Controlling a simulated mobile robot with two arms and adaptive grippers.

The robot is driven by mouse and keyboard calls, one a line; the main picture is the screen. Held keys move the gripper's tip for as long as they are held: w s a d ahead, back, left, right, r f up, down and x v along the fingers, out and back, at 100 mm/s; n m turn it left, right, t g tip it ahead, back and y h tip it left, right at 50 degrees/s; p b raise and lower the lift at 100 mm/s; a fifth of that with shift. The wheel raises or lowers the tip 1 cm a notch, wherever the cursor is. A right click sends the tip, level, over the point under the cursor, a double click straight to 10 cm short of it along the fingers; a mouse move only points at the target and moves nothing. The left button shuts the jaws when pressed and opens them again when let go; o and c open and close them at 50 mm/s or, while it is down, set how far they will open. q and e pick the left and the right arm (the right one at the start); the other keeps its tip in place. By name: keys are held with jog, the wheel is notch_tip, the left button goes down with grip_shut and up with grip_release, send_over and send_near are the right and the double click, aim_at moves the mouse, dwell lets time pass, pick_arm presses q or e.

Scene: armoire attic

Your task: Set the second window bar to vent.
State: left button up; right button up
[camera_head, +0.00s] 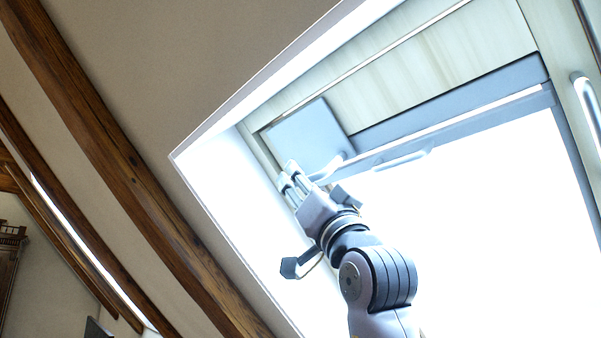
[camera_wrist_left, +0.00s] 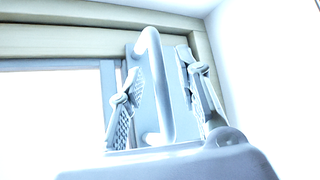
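A bright roof window (camera_head: 470,210) fills the right of the head view. A pale curved bar handle (camera_head: 328,168) sits by a blue-grey panel (camera_head: 305,138) at the frame's upper left corner. My left gripper (camera_head: 292,178) is at this handle. In the left wrist view the handle (camera_wrist_left: 158,85) stands between the two open fingers (camera_wrist_left: 160,68), with gaps visible; contact is unclear. Another bar handle (camera_head: 400,159) is on the sash's top rail, and one more (camera_head: 588,105) is at the right edge. My right gripper is not in view.
The white window recess wall (camera_head: 225,165) is close to the left of my left gripper. Pale wooden frame boards (camera_head: 430,75) run above the sash. Dark wooden beams (camera_head: 120,150) cross the sloping ceiling at the left.

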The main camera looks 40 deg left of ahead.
pick_arm(q)
jog(key=shift+a+r, duration=0.25)
jog(key=shift+w, duration=0.1)
jog(key=shift+c, duration=0.2)
grip_shut()
dwell(0.5)
